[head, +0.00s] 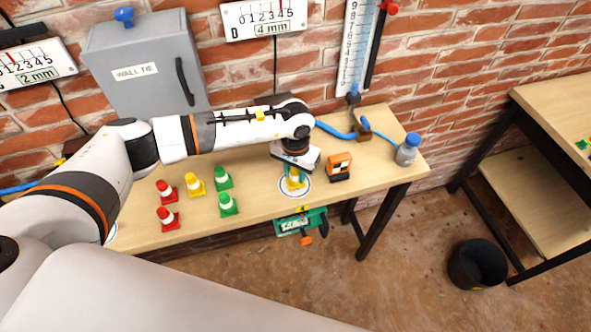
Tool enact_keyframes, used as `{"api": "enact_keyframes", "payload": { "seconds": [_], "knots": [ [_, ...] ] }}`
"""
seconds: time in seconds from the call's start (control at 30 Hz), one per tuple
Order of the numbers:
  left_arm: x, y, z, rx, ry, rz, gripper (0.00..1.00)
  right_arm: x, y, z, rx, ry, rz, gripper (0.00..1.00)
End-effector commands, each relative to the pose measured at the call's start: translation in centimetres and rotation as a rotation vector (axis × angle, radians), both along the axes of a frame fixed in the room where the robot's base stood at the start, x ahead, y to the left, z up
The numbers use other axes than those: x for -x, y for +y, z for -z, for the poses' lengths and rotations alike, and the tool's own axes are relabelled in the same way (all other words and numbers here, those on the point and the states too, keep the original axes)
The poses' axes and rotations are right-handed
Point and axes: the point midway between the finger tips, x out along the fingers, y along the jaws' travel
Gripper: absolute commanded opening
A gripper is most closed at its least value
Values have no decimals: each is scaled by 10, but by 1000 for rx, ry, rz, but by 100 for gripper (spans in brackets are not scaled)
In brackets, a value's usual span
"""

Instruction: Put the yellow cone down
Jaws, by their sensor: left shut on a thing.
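My left gripper (294,177) points down over the wooden table and is shut on a yellow cone (295,183). The fingers hide part of the cone. The cone is over a white disc with a blue rim (286,192) on the table; I cannot tell whether it touches the disc. A second yellow cone (195,187) stands on the table to the left. My right gripper is not in view.
Red cones (165,191) and green cones (223,180) stand left of the gripper. An orange and black device (339,167) stands close on its right. A blue-capped bottle (408,150) is near the right end. A grey cabinet (146,66) hangs behind.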

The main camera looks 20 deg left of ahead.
Motion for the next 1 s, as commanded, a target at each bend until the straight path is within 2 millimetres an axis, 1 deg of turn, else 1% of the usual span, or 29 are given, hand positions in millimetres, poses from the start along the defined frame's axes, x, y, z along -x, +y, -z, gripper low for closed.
{"api": "enact_keyframes", "payload": {
  "seconds": [0.03,0.1,0.33,0.47,0.5,0.57,0.6,0.63,0.87,1.0],
  "knots": [
    [1,0,4,-1,2,0,8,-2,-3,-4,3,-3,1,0],
    [0,0,8,-1,0,0,8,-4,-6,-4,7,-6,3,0],
    [0,0,9,-1,-1,1,8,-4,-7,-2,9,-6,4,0],
    [0,0,12,-1,-1,1,8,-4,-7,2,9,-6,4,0],
    [0,0,12,-1,-1,1,32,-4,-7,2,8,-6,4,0],
    [0,0,11,-1,0,0,42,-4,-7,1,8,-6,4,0],
    [0,0,11,-1,0,0,49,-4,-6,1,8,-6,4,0],
    [0,0,11,-1,0,0,53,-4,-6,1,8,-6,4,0],
    [0,0,11,-1,0,0,53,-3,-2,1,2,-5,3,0],
    [0,0,5,0,0,0,53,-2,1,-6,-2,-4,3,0]
  ]
}}
